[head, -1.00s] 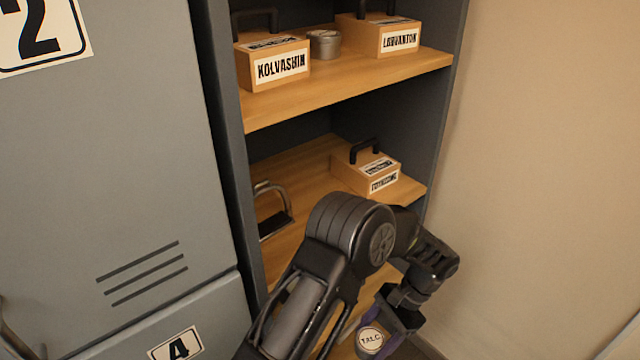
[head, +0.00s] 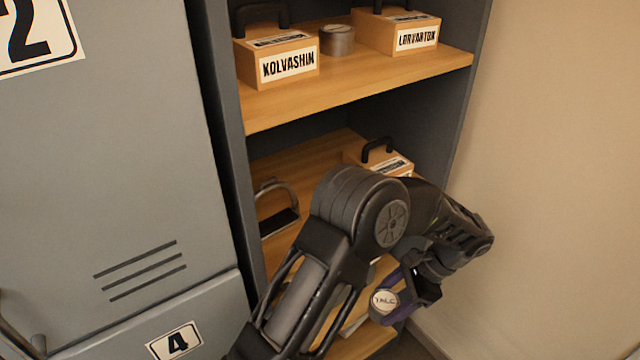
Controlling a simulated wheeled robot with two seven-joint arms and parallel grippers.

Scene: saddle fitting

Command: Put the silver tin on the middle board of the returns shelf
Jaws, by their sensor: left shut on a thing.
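My left gripper (head: 402,296) is shut on a small round tin (head: 384,302) with a pale lid lettered TALC. It holds the tin in front of the shelf's lower part; the tin's side is mostly hidden, so its colour is unclear. A grey, silver-looking tin (head: 337,39) stands on the upper visible board (head: 360,82) between two wooden boxes. The board below it (head: 300,160) carries a wooden box (head: 400,165), partly hidden by my left arm, and a metal stirrup (head: 278,210) at its left. My right gripper is not in view.
Wooden boxes marked KOLVASHIN (head: 287,65) and LARVARTOK (head: 415,38) stand on the upper board. A lower board (head: 362,347) shows below my arm. Grey lockers (head: 120,170) stand left and a bare wall (head: 565,150) right. Free board shows between stirrup and box.

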